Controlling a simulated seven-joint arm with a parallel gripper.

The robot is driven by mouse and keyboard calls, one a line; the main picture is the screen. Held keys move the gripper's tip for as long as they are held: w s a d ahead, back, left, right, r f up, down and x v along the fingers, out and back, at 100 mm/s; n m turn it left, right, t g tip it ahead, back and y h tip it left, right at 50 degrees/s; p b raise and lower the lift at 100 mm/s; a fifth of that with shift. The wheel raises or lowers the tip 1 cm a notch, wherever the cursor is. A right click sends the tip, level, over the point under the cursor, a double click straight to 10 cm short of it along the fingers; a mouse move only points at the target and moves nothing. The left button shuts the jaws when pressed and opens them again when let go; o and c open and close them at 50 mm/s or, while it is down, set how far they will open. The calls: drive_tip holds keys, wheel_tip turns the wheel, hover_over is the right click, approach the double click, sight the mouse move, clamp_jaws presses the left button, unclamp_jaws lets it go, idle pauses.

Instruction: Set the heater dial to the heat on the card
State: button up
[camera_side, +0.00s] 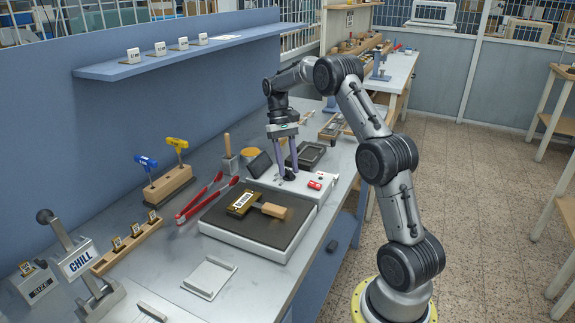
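My gripper (286,174) points down over the white heater unit (302,193) at the back of the work area. Its two fingers stand apart, with their tips at or just above a small dark knob, which looks like the dial (290,179). Whether they touch it I cannot tell. The dial's setting is too small to read. A red and white marking (315,183) sits on the unit right of the fingers. A small dark tilted panel (259,164) stands left of the fingers. I cannot make out which card gives the heat.
In front lies a dark plate on a white base (257,243), with a wooden-handled stamp (262,208) on it. Red tongs (207,196), a wooden tool block (168,184), a CHILL press (83,262) and an empty white tray (209,278) surround it. A dark tray (306,153) lies behind the gripper.

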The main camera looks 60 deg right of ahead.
drive_tip(key=shift+w, duration=0.1)
drive_tip(key=v, duration=1.2)
drive_tip(key=shift+a, duration=0.1)
idle(0.3)
